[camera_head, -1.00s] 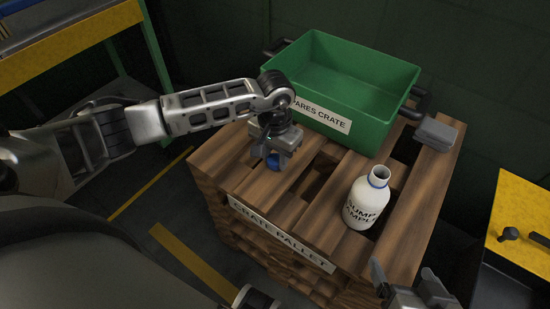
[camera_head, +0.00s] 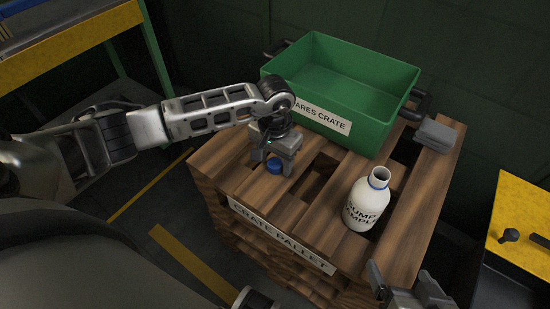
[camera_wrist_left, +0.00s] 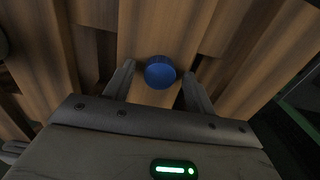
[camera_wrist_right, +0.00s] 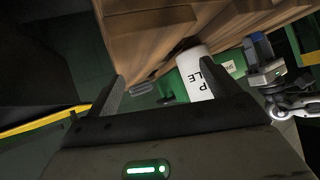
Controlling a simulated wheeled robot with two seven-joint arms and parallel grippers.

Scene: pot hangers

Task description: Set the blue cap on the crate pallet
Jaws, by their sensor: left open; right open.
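The blue cap (camera_head: 275,166) rests on a wooden slat of the crate pallet (camera_head: 262,195). My left gripper (camera_head: 273,163) is just above the cap and open. In the left wrist view the cap (camera_wrist_left: 159,72) lies between the tips of the spread fingers (camera_wrist_left: 158,82), with a gap on each side. My right gripper (camera_head: 398,288) is open and empty by the pallet's front right corner. The right wrist view shows its spread fingers (camera_wrist_right: 168,95) with the white bottle (camera_wrist_right: 195,78) beyond them.
The uncapped white bottle (camera_head: 366,204) stands upright on the pallet's right part. The green spares crate (camera_head: 340,95) sits at the back of the pallet. Yellow-topped furniture stands at the left (camera_head: 75,45) and right (camera_head: 520,215). Dark gaps separate the slats.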

